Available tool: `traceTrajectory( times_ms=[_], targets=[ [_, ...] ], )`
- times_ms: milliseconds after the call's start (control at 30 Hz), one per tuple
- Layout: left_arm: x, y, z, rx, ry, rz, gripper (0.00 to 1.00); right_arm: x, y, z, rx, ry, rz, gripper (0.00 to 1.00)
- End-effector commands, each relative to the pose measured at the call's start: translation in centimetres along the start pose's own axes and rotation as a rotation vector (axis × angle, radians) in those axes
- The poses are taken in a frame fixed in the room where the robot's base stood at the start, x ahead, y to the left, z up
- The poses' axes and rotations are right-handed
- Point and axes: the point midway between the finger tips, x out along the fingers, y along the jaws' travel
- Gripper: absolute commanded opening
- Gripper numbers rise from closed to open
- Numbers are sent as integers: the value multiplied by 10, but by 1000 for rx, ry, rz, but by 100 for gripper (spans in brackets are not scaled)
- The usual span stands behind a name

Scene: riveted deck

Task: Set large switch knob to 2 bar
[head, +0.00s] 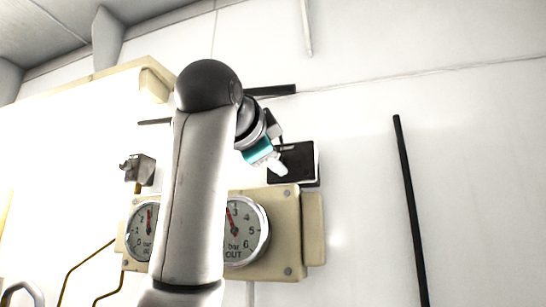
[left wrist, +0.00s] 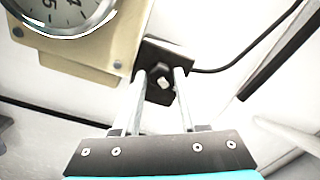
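A dark switch box (head: 307,163) is on the white wall, just above the right end of a cream gauge panel (head: 288,232). My left gripper (head: 278,168), with a teal band, is in front of this box. In the left wrist view a black knob (left wrist: 161,92) with a pale square centre shows between the two fingers (left wrist: 158,100). The fingers stand apart on either side of the knob; I cannot tell whether they touch it. The knob's scale marks are not readable. My right gripper is in neither view.
Two round gauges, left (head: 141,238) and right (head: 247,232), are on the panel, partly hidden by my left arm. A grey fitting (head: 138,169) is at left. A black bar (head: 411,205) runs down the wall at right, with bare wall between.

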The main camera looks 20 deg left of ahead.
Motion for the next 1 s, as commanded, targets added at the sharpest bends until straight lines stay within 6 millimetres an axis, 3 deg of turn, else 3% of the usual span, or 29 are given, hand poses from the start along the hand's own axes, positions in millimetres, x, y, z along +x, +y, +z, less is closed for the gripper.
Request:
traceTrajectory(
  times_ms=[167, 533, 667, 867, 1000],
  targets=[
    [0, 0, 0, -1, 0, 0, 63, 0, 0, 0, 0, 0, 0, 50],
    [-7, 0, 0, -1, 1, -2, 64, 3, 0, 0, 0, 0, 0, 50],
    [-28, 1, 0, 0, 2, -5, 64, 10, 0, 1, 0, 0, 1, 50],
    [-77, 1, 1, -1, 3, -8, 64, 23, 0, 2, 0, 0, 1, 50],
    [-99, 3, 2, 0, 0, -5, 64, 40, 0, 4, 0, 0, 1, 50]
  ],
)
